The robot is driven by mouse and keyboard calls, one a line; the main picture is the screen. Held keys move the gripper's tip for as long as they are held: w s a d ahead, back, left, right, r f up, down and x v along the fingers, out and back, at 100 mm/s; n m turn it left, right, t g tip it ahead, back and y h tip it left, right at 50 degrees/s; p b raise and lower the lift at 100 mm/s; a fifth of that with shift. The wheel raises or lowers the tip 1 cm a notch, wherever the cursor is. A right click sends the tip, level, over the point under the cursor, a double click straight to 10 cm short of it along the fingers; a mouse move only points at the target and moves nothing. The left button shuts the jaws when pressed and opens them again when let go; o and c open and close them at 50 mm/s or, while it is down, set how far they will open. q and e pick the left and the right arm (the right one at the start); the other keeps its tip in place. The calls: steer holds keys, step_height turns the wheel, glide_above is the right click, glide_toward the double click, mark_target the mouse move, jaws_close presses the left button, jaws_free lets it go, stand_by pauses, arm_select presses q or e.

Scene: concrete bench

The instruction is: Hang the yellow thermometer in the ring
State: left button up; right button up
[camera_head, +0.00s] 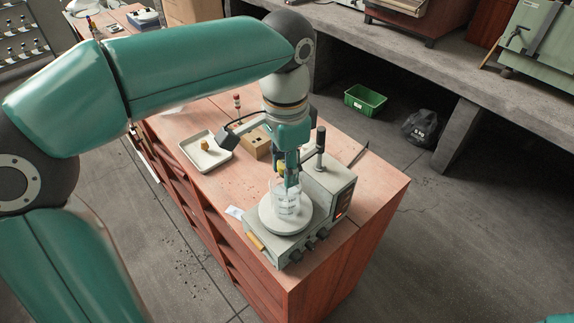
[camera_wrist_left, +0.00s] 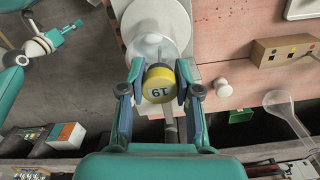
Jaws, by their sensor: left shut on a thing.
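The yellow thermometer head (camera_wrist_left: 158,84), marked 19, is between the fingers of my left gripper (camera_wrist_left: 158,92) in the left wrist view. In the head view only a bit of yellow (camera_head: 281,168) shows beside my left gripper (camera_head: 290,180), which points down over a glass beaker (camera_head: 286,203). The beaker stands on the round plate of a hotplate stirrer (camera_head: 283,247).
A dark upright post (camera_head: 320,150) stands close behind the beaker. A wooden block with holes (camera_head: 257,143) and a white tray (camera_head: 197,158) with a small brown item are further left on the bench (camera_head: 365,190). The bench's front right corner is clear.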

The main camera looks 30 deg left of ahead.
arm_select(q)
steer(key=o, duration=0.9)
steer(key=o, duration=0.4)
steer(key=shift+r, duration=0.1)
step_height(320, 180, up, 7)
steer(key=p, duration=0.7)
stand_by(0.6)
